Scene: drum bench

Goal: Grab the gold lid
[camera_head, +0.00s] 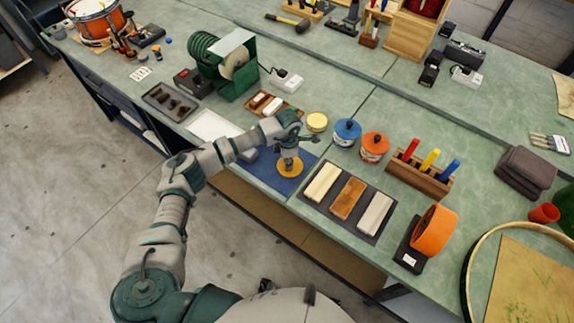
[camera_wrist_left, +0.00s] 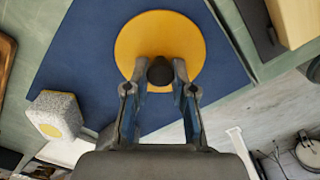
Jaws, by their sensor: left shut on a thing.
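The gold lid (camera_head: 290,172) is a flat yellow-gold disc with a dark knob. It is over the blue mat (camera_head: 262,172) near the bench's front edge; I cannot tell whether it touches the mat. In the left wrist view the lid (camera_wrist_left: 165,35) shows beyond the fingers, with its dark knob (camera_wrist_left: 160,70) between the fingertips. My left gripper (camera_head: 289,158) points down from above and is shut on the lid's knob. My right gripper is in neither view.
A yellow tin (camera_head: 317,122), a blue-lidded tin (camera_head: 347,132) and an orange-lidded tin (camera_head: 374,146) stand behind the mat. A dark tray with three blocks (camera_head: 347,199) lies to the right. A white tray (camera_head: 210,126) lies to the left, with a green machine (camera_head: 228,68) behind.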

